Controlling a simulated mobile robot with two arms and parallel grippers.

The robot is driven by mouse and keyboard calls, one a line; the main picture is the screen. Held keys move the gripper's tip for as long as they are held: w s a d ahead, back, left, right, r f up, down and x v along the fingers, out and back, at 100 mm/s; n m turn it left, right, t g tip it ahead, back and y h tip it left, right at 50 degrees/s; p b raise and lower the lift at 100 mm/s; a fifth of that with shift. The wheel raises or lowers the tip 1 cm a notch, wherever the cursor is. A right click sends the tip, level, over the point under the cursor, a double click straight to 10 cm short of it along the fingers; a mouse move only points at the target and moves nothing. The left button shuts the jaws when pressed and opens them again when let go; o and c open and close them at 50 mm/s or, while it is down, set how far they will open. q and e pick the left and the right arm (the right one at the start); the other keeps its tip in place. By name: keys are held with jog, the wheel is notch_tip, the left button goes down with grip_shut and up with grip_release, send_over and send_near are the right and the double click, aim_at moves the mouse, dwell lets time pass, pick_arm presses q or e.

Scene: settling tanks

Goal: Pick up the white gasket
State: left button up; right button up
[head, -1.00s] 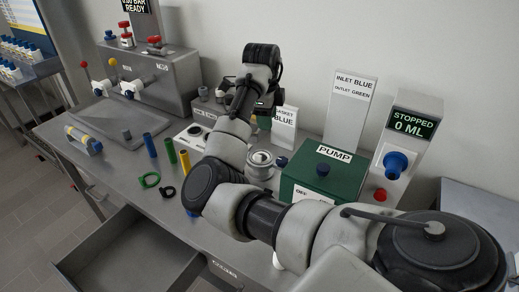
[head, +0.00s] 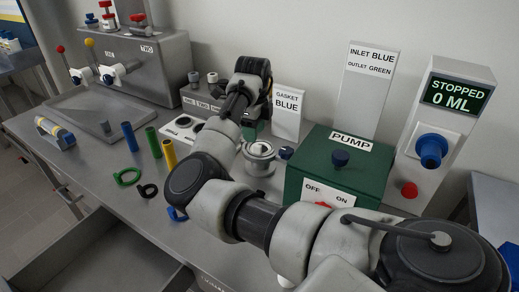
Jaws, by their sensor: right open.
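I cannot make out a white gasket for certain. A small white piece shows in the top of the round metal housing (head: 259,167), left of the pump, and it could be the gasket. My right gripper (head: 262,102) is open, mostly hidden behind its own dark wrist. It is at the back of the bench, above the grey box with number labels (head: 197,101) and left of the sign reading GASKET BLUE (head: 287,113). A green ring (head: 127,177), a black ring (head: 147,191) and a blue ring (head: 175,214), partly hidden by my arm, lie on the bench. My left gripper is out of view.
The green pump box (head: 318,163) and the STOPPED 0 ML display post (head: 440,130) stand at right. Blue, green and yellow cylinders (head: 152,142) stand near the rings. A grey valve unit (head: 150,65) stands at back left. An open drawer (head: 90,262) juts out in front.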

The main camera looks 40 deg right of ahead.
jog(key=shift+w+d+f+p, duration=0.1)
jog(key=shift+d+f+p, duration=0.1)
jog(key=shift+f, duration=1.2)
jog(key=shift+d+f+p, duration=0.15)
jog(key=shift+f, duration=1.2)
grip_shut()
